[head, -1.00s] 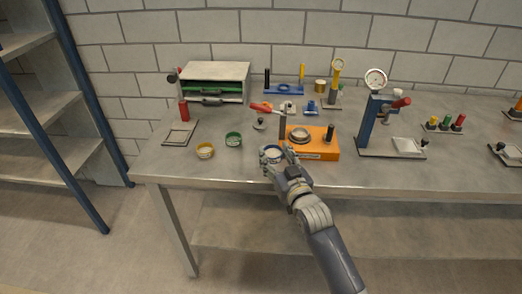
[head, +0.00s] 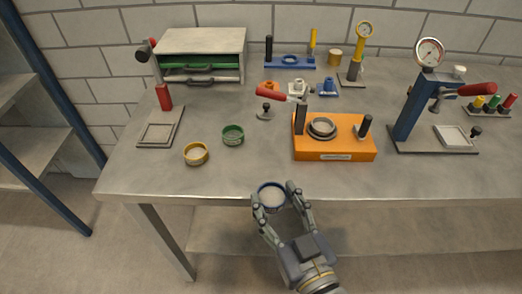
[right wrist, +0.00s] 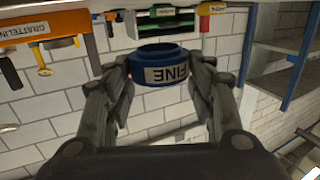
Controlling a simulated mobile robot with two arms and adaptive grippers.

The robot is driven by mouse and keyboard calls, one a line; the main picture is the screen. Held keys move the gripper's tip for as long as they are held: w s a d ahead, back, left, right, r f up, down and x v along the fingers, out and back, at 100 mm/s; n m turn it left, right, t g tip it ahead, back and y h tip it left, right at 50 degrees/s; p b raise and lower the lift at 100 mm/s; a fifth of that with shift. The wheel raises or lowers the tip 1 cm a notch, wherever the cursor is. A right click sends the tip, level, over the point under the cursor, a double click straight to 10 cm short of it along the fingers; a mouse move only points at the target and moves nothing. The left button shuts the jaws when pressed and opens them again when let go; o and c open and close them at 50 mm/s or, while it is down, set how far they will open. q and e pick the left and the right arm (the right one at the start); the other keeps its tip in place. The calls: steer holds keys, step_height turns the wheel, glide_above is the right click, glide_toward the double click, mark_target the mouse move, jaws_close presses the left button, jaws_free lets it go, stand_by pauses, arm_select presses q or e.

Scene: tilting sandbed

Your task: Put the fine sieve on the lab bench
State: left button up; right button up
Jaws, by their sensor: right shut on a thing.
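The fine sieve (head: 271,197) is a shallow blue ring with a pale mesh. In the right wrist view it shows the label "FINE" (right wrist: 168,74). My right gripper (head: 283,202) is shut on it, with fingers on both sides of the ring. In the head view the sieve overlaps the front edge of the lab bench (head: 230,178); its height above the top is hard to tell. The bench top is grey metal. My left gripper is not in view.
A yellow ring (head: 195,153) and a green ring (head: 233,135) stand on the bench to the left. An orange device (head: 333,150) with a red lever stands behind the sieve to the right. A blue press (head: 408,112) is farther right. The front strip is clear.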

steer(key=shift+w+r, duration=0.2)
steer(key=shift+w, duration=0.55)
steer(key=w, duration=0.2)
steer(key=w+p, duration=0.1)
steer(key=w, duration=0.4)
steer(key=shift+w+a+f+p, duration=0.3)
steer(key=shift+a+p, duration=0.05)
steer(key=shift+p, duration=0.05)
glide_above(269, 166)
steer(key=shift+s+f+p, duration=0.15)
steer(key=shift+f+p, duration=0.2)
steer(key=shift+f, duration=0.1)
steer(key=shift+w, duration=0.2)
step_height(269, 166, down, 3)
steer(key=shift+f, duration=0.1)
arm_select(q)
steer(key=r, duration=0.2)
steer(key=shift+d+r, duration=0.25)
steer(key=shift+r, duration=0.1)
arm_select(e)
steer(key=shift+f, duration=0.2)
steer(key=shift+f, duration=0.2)
steer(key=o, duration=1.1)
steer(key=shift+c, duration=0.2)
